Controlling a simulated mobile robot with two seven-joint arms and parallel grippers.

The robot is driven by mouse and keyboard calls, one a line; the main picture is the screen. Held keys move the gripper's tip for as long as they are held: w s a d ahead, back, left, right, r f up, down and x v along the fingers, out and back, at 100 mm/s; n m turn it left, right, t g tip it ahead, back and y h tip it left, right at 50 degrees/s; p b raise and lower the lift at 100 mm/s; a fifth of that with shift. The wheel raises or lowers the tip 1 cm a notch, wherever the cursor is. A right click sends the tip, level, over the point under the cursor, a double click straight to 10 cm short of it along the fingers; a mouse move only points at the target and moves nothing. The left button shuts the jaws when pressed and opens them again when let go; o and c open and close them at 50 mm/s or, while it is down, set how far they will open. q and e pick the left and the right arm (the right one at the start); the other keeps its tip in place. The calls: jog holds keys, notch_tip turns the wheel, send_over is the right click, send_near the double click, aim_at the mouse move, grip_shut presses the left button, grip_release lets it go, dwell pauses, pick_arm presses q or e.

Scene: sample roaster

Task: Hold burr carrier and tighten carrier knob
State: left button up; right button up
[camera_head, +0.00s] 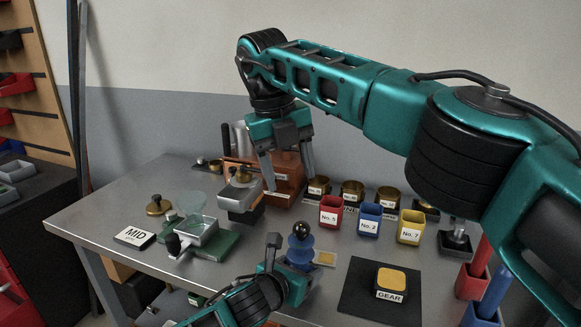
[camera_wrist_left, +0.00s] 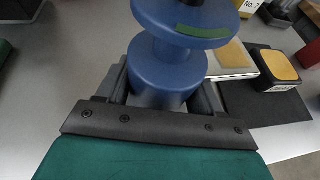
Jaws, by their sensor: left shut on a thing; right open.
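The burr carrier (camera_head: 300,250) is a blue spool-like piece with a wide upper disc, standing upright near the front middle of the table. In the left wrist view the carrier (camera_wrist_left: 168,72) fills the space between my fingers, and its disc bears a green strip. A dark round knob (camera_head: 301,229) sits on its top; only its lower part shows at the top edge of the left wrist view. My left gripper (camera_head: 287,264) is shut on the carrier's lower body.
Behind and right stand red (camera_head: 330,211), blue (camera_head: 369,219) and yellow (camera_head: 410,227) numbered cups, with brass tins behind. A black mat (camera_head: 354,306) with a GEAR block lies right. A scale (camera_head: 213,243), grinder-like device (camera_head: 240,196) and MID sign (camera_head: 134,237) stand left.

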dwell(0.3)
pick_arm(q)
jog(key=o, duration=1.3)
